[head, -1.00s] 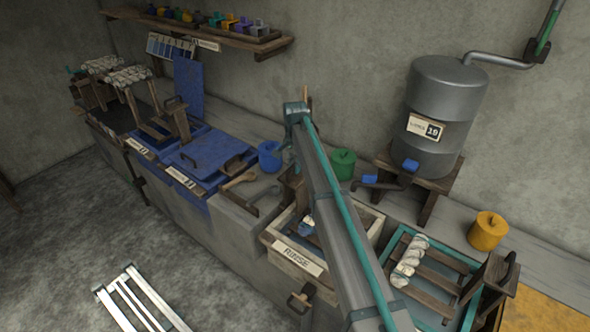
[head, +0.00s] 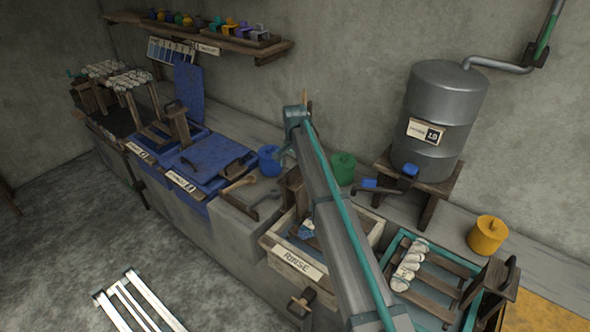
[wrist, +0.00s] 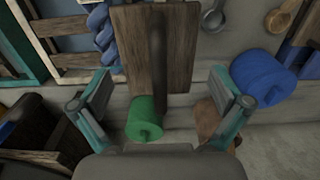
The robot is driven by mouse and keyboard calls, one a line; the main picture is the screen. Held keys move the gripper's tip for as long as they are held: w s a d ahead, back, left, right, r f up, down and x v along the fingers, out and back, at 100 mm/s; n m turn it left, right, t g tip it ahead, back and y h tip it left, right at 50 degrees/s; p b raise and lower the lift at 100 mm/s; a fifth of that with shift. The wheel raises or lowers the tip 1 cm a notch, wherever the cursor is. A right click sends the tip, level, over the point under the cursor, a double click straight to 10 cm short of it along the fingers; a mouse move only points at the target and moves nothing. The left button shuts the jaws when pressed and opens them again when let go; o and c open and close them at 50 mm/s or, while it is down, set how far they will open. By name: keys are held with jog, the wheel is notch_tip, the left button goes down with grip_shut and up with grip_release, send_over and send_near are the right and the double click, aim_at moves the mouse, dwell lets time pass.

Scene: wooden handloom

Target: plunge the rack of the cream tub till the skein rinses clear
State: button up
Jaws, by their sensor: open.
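The cream tub (head: 292,262), labelled RINSE, stands in the counter row in the head view, partly covered by my arm. Its rack has an upright wooden board (wrist: 133,50) with a dark handle (wrist: 158,50), seen from above in the wrist view. The board also shows in the head view (head: 292,188). A blue skein (wrist: 103,28) hangs beside the board; a bit of it shows in the tub (head: 305,231). My gripper (wrist: 160,82) is open, its fingers on either side of the handle line, apart from it. The arm mostly hides the gripper in the head view.
A teal tub (head: 392,250) with a pale skein (head: 410,263) stands right. A green pot (head: 343,168), a blue pot (head: 268,158) and a grey tank (head: 440,100) are behind.

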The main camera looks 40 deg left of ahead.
jog(key=shift+r+p, duration=1.45)
jog(key=shift+r, duration=2.1)
